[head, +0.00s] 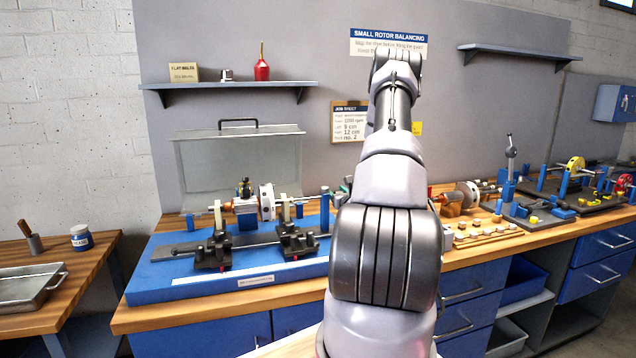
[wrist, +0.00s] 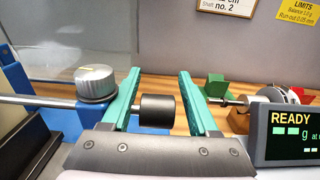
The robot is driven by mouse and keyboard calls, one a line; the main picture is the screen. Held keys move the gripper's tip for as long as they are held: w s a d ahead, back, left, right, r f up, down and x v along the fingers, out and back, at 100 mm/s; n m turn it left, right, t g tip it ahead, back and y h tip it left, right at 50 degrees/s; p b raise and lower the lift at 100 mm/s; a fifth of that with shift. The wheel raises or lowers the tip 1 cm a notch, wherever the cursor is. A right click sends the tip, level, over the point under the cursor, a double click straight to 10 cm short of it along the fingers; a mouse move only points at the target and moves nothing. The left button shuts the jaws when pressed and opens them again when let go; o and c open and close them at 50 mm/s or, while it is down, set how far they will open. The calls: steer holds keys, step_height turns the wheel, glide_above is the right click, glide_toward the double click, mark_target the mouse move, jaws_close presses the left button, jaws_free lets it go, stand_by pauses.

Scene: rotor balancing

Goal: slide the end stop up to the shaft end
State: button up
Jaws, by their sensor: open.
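The end stop shows in the wrist view as a metal rod (wrist: 40,101) running through a blue post with a ridged silver knob (wrist: 96,82) on top, and a black cylindrical end (wrist: 157,110) to the right. My gripper (wrist: 162,92) is open, one teal finger on each side of the black end, with visible gaps. The left finger stands between post and black end. In the head view, the blue post (head: 325,212) stands at the right of the balancing stand, and my arm hides most of the gripper. The rotor (head: 266,201) rests on the stand; its shaft end is unclear.
A display reading READY (wrist: 288,133) stands close to the right finger in the wrist view. Behind it are a green block (wrist: 215,85) and another rotor. In the head view, a clear guard (head: 240,160) stands behind the rotor, and a wooden parts tray (head: 487,236) lies right of my arm.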

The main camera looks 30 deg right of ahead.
steer(key=s+d, duration=0.2)
steer(key=d, duration=0.5)
steer(key=v, duration=1)
steer(key=w+a+r+n+g+y, duration=0.1)
steer(key=w+a+r+n+y, duration=0.1)
steer(key=a+r+n+y, duration=0.55)
steer(key=w+a+r+n+y, duration=0.2)
steer(key=a+r+y, duration=0.15)
steer(key=a, duration=0.65)
steer(key=s+a+r+n+g+y, duration=0.2)
steer(key=a+r+n+g, duration=0.1)
steer(key=a, duration=0.4)
steer(key=s+a+r+n+g+y, duration=0.2)
steer(key=a+r+n+g+y, duration=0.1)
steer(key=a+n, duration=0.3)
steer(key=shift+a+r+g, duration=0.3)
steer(key=shift+a+g, duration=0.2)
steer(key=shift+a, duration=0.4)
